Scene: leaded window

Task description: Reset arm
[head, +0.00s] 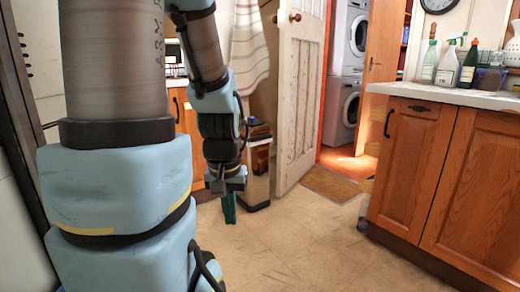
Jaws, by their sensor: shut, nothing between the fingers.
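My arm stands at the left of the head view, with its upper links folded over and the wrist hanging down. My gripper (229,207) points at the floor left of the middle of the view. Its fingers are together and hold nothing. It hangs in front of the tiled floor, just left of a metal bin. No other object touches it.
A bin (257,165) stands behind my gripper, by an open white door (299,95). A wooden cabinet (450,170) with bottles on its counter (455,96) is at the right. A doormat (329,185) lies at the doorway. The floor (310,245) between is mostly clear.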

